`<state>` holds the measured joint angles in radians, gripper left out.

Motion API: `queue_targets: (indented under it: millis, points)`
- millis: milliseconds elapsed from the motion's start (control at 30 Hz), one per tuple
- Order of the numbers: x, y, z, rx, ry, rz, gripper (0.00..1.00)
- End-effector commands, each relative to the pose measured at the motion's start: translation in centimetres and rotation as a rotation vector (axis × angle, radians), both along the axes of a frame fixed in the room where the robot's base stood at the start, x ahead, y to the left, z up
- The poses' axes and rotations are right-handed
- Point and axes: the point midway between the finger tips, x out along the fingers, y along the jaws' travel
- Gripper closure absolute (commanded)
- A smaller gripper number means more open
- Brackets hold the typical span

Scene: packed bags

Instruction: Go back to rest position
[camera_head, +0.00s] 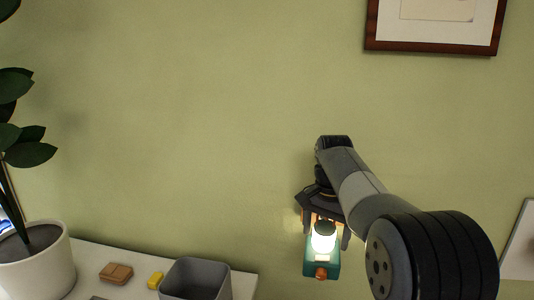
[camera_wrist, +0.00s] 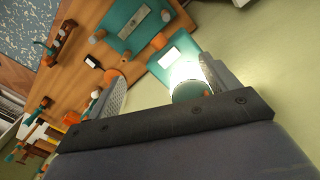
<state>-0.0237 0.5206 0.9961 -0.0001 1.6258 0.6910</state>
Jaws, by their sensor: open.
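My gripper (camera_head: 325,235) hangs at the end of my arm in front of the green wall in the head view, fingers pointing down. In the wrist view my gripper (camera_wrist: 163,86) has its two fingers spread apart. A glowing white lamp-like thing (camera_head: 323,241) with teal and orange parts shows between and just below the fingers. It also shows in the wrist view (camera_wrist: 187,74), closer to the right finger. I cannot tell whether a finger touches it. What bears it is not clear.
A white surface (camera_head: 242,284) at lower left holds a grey bin (camera_head: 195,280), a brown block (camera_head: 116,272), a yellow block (camera_head: 155,280) and a potted plant (camera_head: 37,268). The wrist view shows a wooden table (camera_wrist: 85,50) with teal and orange things. The wall's middle is clear.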

Motion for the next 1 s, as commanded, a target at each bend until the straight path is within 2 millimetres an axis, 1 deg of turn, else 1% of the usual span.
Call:
queue_targets:
  millis: [33,200,400,1000]
  points:
    - [-0.8,0.2,-0.1,0.0,-0.001,0.001,0.18]
    - [-2.9,0.6,0.1,0.0,-0.001,0.001,0.18]
    - [-4.3,0.9,0.4,0.0,0.0,0.001,0.18]
    - [-4.9,1.2,0.2,0.002,0.005,0.017,0.18]
